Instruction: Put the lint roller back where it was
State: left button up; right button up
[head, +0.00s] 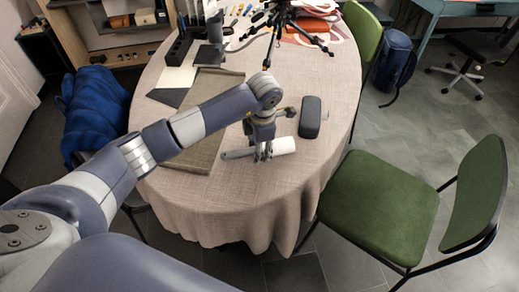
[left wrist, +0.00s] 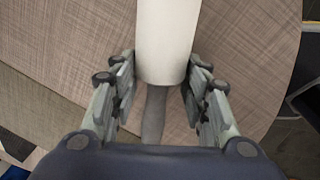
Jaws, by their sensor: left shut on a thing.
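The lint roller (head: 284,146) has a white cylinder and a grey handle, and lies level at the tabletop near the front edge of the round table (head: 225,205). My left gripper (head: 263,156) reaches down over it and is shut on it where the handle meets the white roll. In the left wrist view the white roll of the lint roller (left wrist: 166,40) points away, with its grey handle between the fingers of my left gripper (left wrist: 158,95). I cannot tell whether the roller touches the cloth. My right gripper is not in view.
A dark case (head: 311,117) lies just right of the gripper. A grey-brown tray (head: 205,150) lies to the left, partly under my arm. A black tripod (head: 283,25) and an orange case (head: 310,25) are at the back. The cloth in front of the roller is clear. A green chair (head: 380,205) stands at right.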

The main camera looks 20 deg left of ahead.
pick_arm(q)
jog(key=shift+r, duration=0.1)
jog(key=shift+f, duration=0.2)
jog(key=o, duration=1)
jog(key=shift+o, duration=0.2)
jog(key=shift+r, duration=0.15)
notch_tip(320, 180, up, 12)
jog(key=s+d+p, duration=0.1)
jog(key=p, duration=0.7)
jog(key=shift+s, duration=0.2)
